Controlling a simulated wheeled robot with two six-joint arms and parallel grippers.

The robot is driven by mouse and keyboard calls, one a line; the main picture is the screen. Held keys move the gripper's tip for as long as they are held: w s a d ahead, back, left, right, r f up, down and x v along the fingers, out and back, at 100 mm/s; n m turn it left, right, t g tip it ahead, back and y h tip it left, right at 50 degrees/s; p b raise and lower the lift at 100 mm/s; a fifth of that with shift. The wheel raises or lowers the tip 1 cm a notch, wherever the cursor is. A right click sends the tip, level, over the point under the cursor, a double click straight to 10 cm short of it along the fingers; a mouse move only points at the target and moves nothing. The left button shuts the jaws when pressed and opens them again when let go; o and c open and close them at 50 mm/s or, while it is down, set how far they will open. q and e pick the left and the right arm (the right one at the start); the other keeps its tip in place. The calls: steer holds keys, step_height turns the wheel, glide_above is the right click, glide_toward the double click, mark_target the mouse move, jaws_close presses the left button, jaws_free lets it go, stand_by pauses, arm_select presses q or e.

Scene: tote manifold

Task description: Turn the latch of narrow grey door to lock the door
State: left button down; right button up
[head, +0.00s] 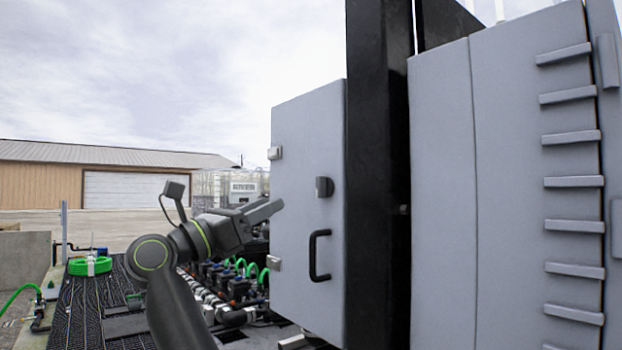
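The narrow grey door (308,130) stands left of a black upright post. Its latch (324,187), a small dark grey knob, is on the right part of the door, above a black D-shaped handle (318,256). I cannot tell whether the latch is turned to lock.
Small hinge-like blocks (275,153) sit on the door's left edge. The black post (378,180) and a large grey cabinet (520,180) with several ledges fill the right. Low pipes with green hoses (250,270) lie behind my arm. Air left of the door is open.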

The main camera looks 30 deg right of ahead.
mark_target(317, 181)
steer(key=p+x, duration=0.3)
steer(key=x, duration=0.7)
steer(key=shift+d+r, duration=0.2)
steer(key=shift+d, duration=0.05)
steer(key=shift+d+r+p, duration=0.15)
steer(key=shift+d+p, duration=0.2)
steer(key=shift+d, duration=0.35)
steer(key=shift+w, duration=0.1)
jaws_close()
